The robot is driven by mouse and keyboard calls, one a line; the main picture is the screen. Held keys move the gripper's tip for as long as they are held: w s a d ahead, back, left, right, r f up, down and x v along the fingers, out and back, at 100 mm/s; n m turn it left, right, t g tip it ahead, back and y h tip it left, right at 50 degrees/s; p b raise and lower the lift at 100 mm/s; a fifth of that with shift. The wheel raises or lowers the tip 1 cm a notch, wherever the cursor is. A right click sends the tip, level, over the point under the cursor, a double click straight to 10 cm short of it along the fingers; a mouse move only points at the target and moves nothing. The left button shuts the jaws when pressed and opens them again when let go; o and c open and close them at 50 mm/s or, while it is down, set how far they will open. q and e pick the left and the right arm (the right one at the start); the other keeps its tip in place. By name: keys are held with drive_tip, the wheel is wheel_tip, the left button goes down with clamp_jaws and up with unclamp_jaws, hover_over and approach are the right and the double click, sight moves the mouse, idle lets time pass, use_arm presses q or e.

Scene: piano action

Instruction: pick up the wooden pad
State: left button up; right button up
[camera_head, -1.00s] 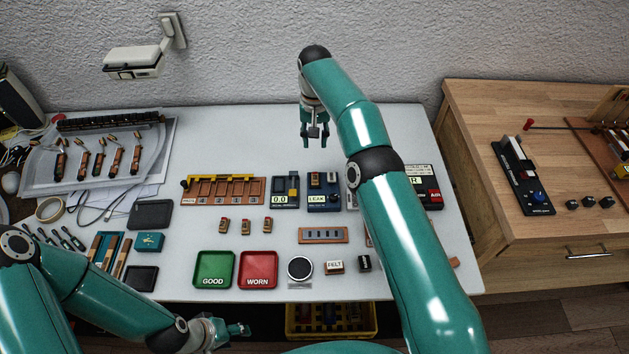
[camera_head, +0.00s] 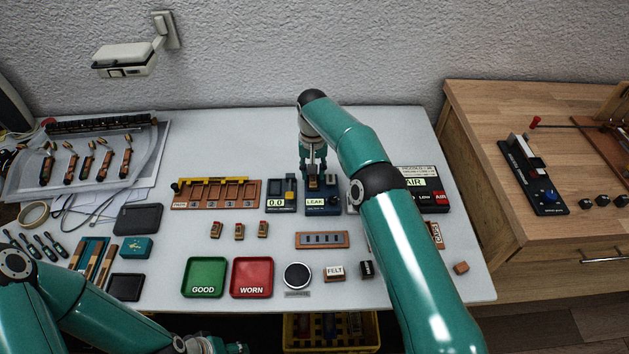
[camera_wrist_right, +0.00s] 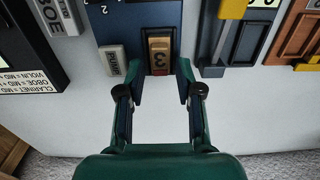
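A small wooden pad marked 3 (camera_wrist_right: 159,52) with a tan top sits in the slot of the blue LEAK tester (camera_head: 322,209). The tester also shows in the right wrist view (camera_wrist_right: 115,22). My right gripper (camera_head: 314,181) is over the tester in the head view and mostly hides the pad there. In the right wrist view my right gripper (camera_wrist_right: 158,68) is open and empty, with one fingertip on each side of the pad's near end. I cannot tell whether they touch it. My left gripper (camera_head: 228,347) is at the bottom edge, partly cut off.
Three similar small pads (camera_head: 239,231) lie in a row left of centre. A slotted wooden rack (camera_head: 176,204) and a display box (camera_head: 283,206) stand left of the tester, the AIR unit (camera_head: 432,198) right. Green (camera_head: 190,291) and red (camera_head: 238,292) trays lie in front.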

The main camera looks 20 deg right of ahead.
drive_tip(key=shift+f, duration=0.65)
drive_tip(key=c, duration=0.6)
